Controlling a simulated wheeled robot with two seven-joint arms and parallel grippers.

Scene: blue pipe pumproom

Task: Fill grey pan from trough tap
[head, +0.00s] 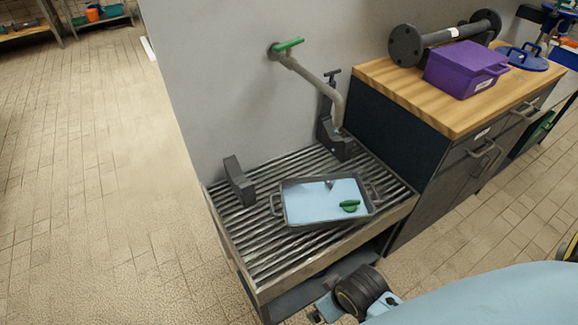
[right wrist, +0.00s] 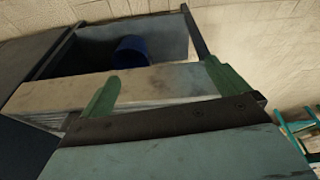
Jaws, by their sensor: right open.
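The grey pan (head: 283,209) rests on the slatted grate of the trough (head: 262,255), with a loop handle at each side. Its inside shows a flat pale-blue surface; I cannot tell whether that is water. A small green piece (head: 349,206) shows inside the pan. The tap has a green lever (head: 288,45) on the wall, and its grey pipe (head: 318,80) slopes down to the right, ending behind the pan. My right gripper (right wrist: 161,70) is open, its green fingers near a pale edge; contact is unclear. My left gripper is out of view.
Dark blocks (head: 239,180) (head: 335,138) stand at the trough's back. The wooden counter (head: 400,85) on the right holds a purple box (head: 465,70) and a dark flanged pipe (head: 440,37). A blue cylinder (right wrist: 130,52) shows in the wrist view. The tiled floor on the left is clear.

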